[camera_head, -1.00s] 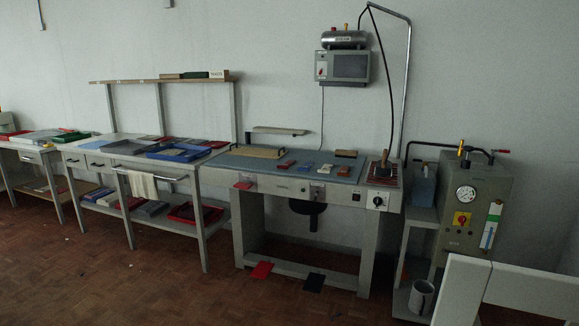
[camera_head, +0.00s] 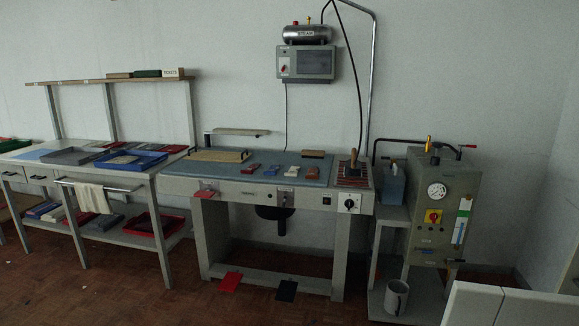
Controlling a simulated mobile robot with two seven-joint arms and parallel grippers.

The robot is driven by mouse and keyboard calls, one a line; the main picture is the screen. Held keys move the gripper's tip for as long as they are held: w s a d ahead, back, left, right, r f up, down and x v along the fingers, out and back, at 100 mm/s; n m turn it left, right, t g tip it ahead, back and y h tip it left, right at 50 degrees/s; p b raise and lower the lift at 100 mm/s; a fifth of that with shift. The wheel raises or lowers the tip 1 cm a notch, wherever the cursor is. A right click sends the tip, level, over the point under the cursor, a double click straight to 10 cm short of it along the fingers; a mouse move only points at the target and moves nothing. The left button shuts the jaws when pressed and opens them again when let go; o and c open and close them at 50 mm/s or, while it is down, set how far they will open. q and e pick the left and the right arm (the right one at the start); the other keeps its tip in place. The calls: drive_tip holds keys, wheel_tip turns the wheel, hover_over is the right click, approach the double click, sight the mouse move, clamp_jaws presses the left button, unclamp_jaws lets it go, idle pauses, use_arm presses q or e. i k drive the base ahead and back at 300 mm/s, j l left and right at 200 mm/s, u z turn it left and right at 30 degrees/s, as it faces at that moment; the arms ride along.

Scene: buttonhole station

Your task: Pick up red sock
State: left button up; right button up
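I cannot make out a sock for certain. A small red and white item (camera_head: 252,169) lies behind the first piece. All are too small to identify. Neither gripper is in view.
A side table (camera_head: 140,175) with a blue tray (camera_head: 132,161) and a red tray (camera_head: 154,223) on its lower shelf stands left. Red (camera_head: 231,281) and black (camera_head: 286,290) pedals lie under the pressing table. A steam unit (camera_head: 443,210) stands right. Floor in front is open.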

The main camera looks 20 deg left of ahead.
sight(252, 167)
drive_tip(key=i+j+z, duration=0.15)
drive_tip(key=j, duration=0.15)
drive_tip(key=i+j+z, duration=0.15)
drive_tip(key=j, duration=0.2)
drive_tip(key=i+j+z, duration=0.15)
drive_tip(key=j, duration=0.2)
drive_tip(key=i+j, duration=0.15)
drive_tip(key=j, duration=0.25)
drive_tip(key=i+j+z, duration=0.1)
drive_tip(key=j, duration=0.3)
drive_tip(key=i+j, duration=0.15)
drive_tip(key=j, duration=0.3)
drive_tip(key=i+j+z, duration=0.1)
drive_tip(key=j, duration=0.3)
drive_tip(key=i+j, duration=0.15)
drive_tip(key=j, duration=0.3)
